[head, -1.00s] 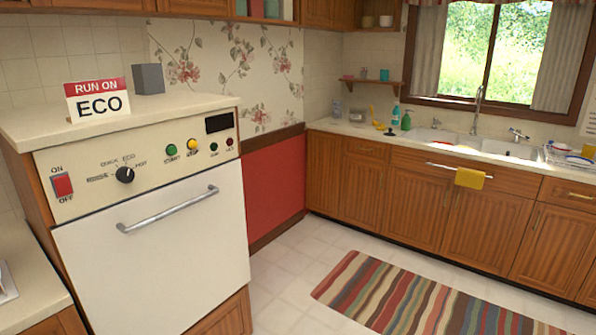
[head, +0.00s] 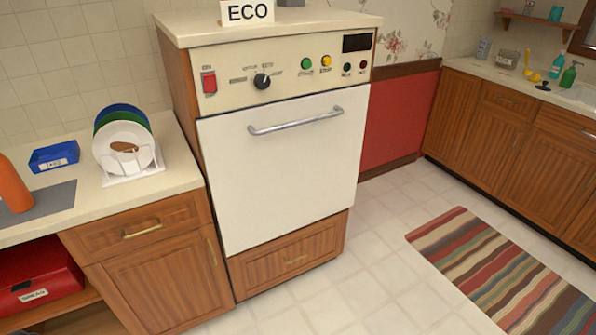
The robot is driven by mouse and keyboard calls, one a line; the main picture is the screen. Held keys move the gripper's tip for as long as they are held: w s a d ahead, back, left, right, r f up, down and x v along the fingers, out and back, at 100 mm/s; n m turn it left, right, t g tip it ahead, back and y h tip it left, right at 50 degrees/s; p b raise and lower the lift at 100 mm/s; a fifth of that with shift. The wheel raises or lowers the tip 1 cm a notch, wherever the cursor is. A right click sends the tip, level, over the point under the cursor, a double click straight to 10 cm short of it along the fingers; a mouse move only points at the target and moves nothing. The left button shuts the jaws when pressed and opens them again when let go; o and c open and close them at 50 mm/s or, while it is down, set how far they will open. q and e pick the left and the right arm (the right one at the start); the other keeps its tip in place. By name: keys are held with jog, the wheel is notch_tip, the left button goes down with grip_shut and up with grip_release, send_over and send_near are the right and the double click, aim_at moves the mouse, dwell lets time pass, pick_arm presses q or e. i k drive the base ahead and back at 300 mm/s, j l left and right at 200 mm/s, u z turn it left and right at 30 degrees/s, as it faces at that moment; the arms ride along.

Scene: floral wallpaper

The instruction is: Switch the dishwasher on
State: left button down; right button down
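The dishwasher (head: 285,170) stands in a wooden cabinet, with its white door shut and a metal bar handle (head: 295,121) across the top. A green button (head: 306,64) and a yellow button (head: 327,61) sit right of the dial, with two small dark round parts below a dark display (head: 356,42). The display shows no lit text. An ECO card (head: 249,12) stands on top, its upper part cut off. Neither of my grippers is in view.
On the left counter are a rack of plates (head: 124,150), a blue tray (head: 54,156) and an orange bottle (head: 13,186). A red box (head: 38,278) is on the shelf below. Tiled floor (head: 375,260) is clear before the dishwasher; a striped rug (head: 500,265) lies right.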

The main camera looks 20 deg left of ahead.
aim_at(210, 84)
jog(key=u, duration=1.3)
